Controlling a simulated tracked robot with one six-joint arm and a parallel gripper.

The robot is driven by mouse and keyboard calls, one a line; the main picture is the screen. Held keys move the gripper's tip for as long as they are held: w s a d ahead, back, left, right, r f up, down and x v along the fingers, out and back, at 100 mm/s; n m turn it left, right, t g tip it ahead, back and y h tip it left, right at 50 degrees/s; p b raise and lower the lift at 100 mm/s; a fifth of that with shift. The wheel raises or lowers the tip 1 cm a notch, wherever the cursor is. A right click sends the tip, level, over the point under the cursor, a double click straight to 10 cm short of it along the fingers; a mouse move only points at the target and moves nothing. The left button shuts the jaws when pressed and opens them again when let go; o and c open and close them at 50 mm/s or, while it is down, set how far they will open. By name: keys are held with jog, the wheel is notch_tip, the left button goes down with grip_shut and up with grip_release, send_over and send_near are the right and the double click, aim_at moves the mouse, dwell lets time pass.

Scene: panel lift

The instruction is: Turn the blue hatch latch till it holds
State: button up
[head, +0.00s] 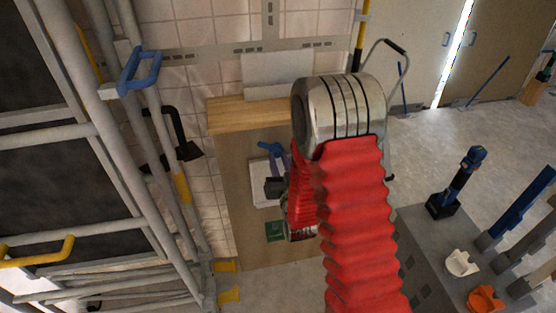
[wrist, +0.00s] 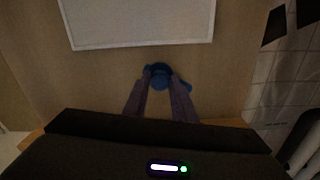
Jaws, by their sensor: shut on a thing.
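The blue hatch latch (head: 268,148) shows on the upright tan board, at the upper edge of a white plate (head: 257,190). In the wrist view the blue latch (wrist: 160,69) has a round middle, with a short blue arm reaching to the lower right. My gripper (wrist: 160,74) has its two purplish fingers on either side of the round middle, shut on it. In the head view my gripper (head: 284,157) is partly hidden behind my red-sleeved arm. The white plate (wrist: 140,22) lies just above the latch in the wrist view.
A wooden ledge (head: 245,115) runs above the tan board (head: 235,225). Grey pipes and a blue handle (head: 140,70) stand to the left. A green label (head: 276,231) sits low on the board. A grey table (head: 425,235) with tools is on the right, with open floor behind.

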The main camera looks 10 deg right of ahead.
jog(key=shift+a, duration=0.15)
jog(key=shift+c, duration=1.2)
